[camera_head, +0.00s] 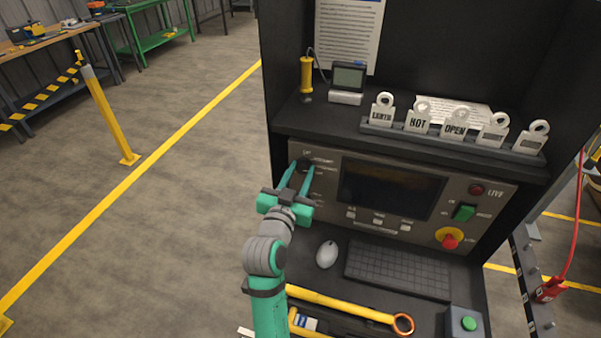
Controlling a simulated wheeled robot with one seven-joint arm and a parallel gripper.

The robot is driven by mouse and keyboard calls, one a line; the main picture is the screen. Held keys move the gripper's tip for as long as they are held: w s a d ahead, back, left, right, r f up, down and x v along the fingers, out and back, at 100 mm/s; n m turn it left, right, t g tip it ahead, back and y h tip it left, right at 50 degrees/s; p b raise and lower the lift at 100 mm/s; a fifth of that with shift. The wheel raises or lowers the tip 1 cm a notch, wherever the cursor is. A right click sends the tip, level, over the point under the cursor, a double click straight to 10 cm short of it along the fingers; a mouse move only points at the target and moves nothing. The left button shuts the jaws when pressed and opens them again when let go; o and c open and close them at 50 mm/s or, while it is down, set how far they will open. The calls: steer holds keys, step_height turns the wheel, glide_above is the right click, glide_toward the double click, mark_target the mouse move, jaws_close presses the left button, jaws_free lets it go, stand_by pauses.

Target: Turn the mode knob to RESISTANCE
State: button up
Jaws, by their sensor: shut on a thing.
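The mode knob (304,164) is a dark knob at the upper left of the grey control panel (330,215), left of the dark screen (391,188). Small printed labels surround it, and I can make out only parts of them. My gripper (301,173) reaches up to the panel from below. Its two green fingers are shut on the knob, one on each side. The fingers partly hide the knob, so I cannot tell which label it points to.
Right of the screen are a red lamp (477,190), a green switch (464,213) and a red button on yellow (450,239). Below lie a mouse (327,254), a keyboard (398,269) and a yellow wrench (345,305). Hanging tags (456,124) stand on the shelf above.

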steer(key=n, duration=0.3)
steer(key=shift+n, duration=0.3)
steer(key=n, duration=0.4)
steer(key=shift+a, duration=0.1)
stand_by(0.3)
steer(key=o, duration=1)
steer(key=shift+o, duration=0.2)
steer(key=v, duration=1)
steer(key=shift+s+a, duration=0.15)
steer(key=shift+s, duration=0.2)
